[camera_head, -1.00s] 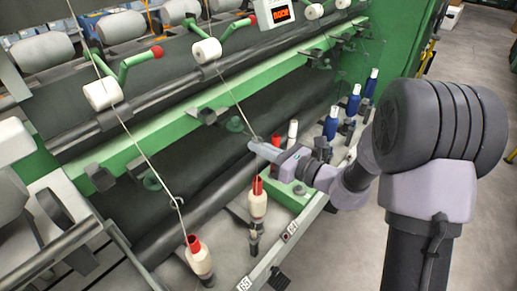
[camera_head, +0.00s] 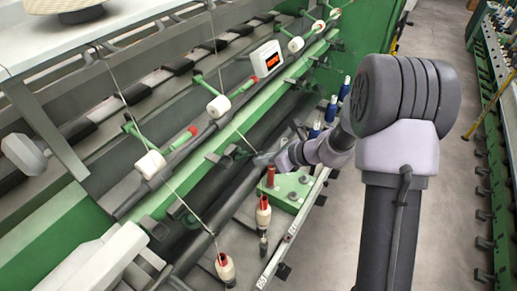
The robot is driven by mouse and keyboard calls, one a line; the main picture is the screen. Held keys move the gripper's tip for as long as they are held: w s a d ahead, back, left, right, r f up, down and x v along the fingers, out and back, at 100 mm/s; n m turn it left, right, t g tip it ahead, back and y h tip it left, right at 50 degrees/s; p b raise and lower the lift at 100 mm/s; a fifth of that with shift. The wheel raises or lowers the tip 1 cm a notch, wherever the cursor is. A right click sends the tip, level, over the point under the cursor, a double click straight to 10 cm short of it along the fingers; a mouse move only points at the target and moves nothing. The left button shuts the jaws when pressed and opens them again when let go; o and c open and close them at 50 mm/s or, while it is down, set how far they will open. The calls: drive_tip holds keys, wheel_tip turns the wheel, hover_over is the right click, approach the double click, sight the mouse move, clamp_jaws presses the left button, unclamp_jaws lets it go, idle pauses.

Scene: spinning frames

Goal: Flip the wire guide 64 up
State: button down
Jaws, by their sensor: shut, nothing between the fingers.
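My gripper (camera_head: 263,158) is shut and empty, reaching left from the arm to the front of the machine. Its tip is beside the yarn that runs down from a white roller (camera_head: 219,106). A small dark-green wire guide (camera_head: 233,151) sits on the green rail, left of the tip; it seems to be guide 64, in line with the bobbin by the 64 label. Its up or down position is too small to tell. The tip appears apart from this guide, and any contact with the yarn is unclear.
A red-topped bobbin (camera_head: 263,213) stands below my gripper, with another (camera_head: 226,268) further left. Blue-topped bobbins (camera_head: 331,108) stand behind the arm. A display box (camera_head: 267,60) sits above the rail.

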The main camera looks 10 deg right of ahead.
drive_tip(key=r+p, duration=0.1)
drive_tip(key=r+h+p, duration=0.1)
drive_tip(key=a+g+p, duration=0.1)
drive_tip(key=shift+w+r, duration=0.4)
drive_tip(key=shift+w+a+r+h+p, duration=0.2)
drive_tip(key=shift+h+p, duration=0.1)
drive_tip(key=shift+p, duration=0.35)
drive_tip(key=shift+w+a+r+p, duration=0.8)
drive_tip(key=shift+w+a+r, duration=0.2)
drive_tip(key=shift+a, duration=0.15)
